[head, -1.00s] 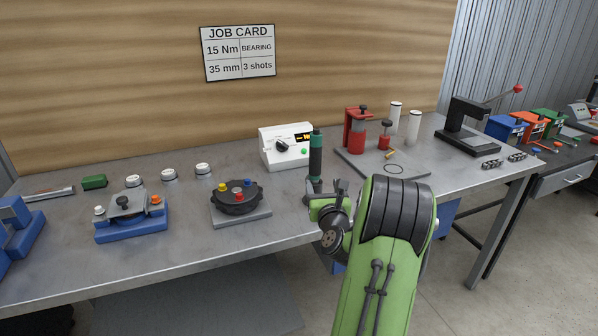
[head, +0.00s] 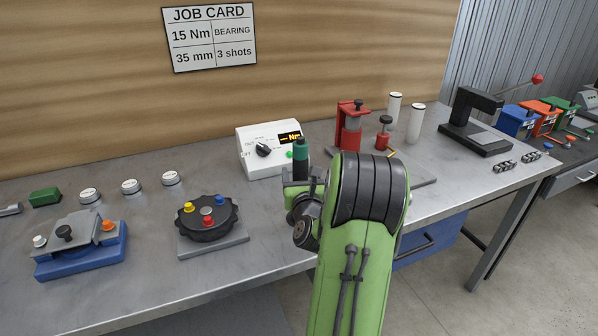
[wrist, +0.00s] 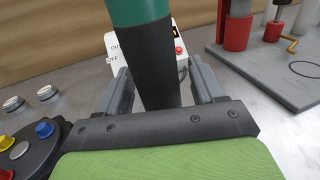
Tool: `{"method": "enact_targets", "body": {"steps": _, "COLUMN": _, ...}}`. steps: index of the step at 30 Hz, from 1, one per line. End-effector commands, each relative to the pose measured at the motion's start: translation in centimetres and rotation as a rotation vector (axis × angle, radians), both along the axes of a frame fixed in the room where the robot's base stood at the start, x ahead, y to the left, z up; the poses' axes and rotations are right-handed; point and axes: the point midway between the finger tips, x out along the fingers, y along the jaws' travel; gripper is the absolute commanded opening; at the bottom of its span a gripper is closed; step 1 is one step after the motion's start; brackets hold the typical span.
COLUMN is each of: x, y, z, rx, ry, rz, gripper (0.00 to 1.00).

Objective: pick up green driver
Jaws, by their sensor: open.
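The green driver (head: 301,155) stands upright on the bench, with a green top and a black lower body. In the head view its lower part is hidden behind my gripper (head: 302,183) and arm. In the wrist view the driver (wrist: 148,60) rises between the two grey fingers of my gripper (wrist: 158,88). The jaws are open, with one finger on each side of the black body. A gap shows at the left finger; whether the right finger touches cannot be told.
A white controller box (head: 262,150) with a dial and lit display stands just behind the driver. A black round fixture with coloured knobs (head: 207,218) sits to the left. A red press (head: 350,128) stands on a grey plate to the right. Bench is clear in front.

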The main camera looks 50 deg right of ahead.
Motion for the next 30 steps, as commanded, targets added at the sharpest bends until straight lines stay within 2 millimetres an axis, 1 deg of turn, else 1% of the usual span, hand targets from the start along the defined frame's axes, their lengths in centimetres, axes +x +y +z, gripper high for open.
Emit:
{"method": "enact_targets", "body": {"steps": 2, "x": 0.0, "y": 0.0, "z": 0.1, "rx": -0.001, "ry": -0.001, "rz": 0.0, "gripper": 0.68}}
{"method": "enact_targets", "body": {"steps": 12, "x": 0.0, "y": 0.0, "z": 0.0, "rx": 0.001, "ry": 0.001, "rz": 0.0, "gripper": 0.16}}
{"method": "enact_targets", "body": {"steps": 14, "x": 0.0, "y": 0.0, "z": 0.0, "rx": 0.001, "ry": 0.001, "rz": 0.0, "gripper": 0.07}}
{"method": "enact_targets", "body": {"steps": 20, "x": 0.0, "y": 0.0, "z": 0.1, "rx": -0.001, "ry": -0.001, "rz": 0.0, "gripper": 0.07}}
{"method": "enact_targets", "body": {"steps": 23, "x": 0.0, "y": 0.0, "z": 0.5, "rx": -0.002, "ry": -0.001, "rz": 0.0, "gripper": 0.07}}
{"method": "enact_targets", "body": {"steps": 26, "x": 0.0, "y": 0.0, "z": 1.6, "rx": -0.004, "ry": -0.001, "rz": 0.001, "gripper": 0.07}}
{"method": "enact_targets", "body": {"steps": 30, "x": 0.1, "y": 0.0, "z": 4.1, "rx": -0.006, "ry": -0.003, "rz": 0.002, "gripper": 0.07}}
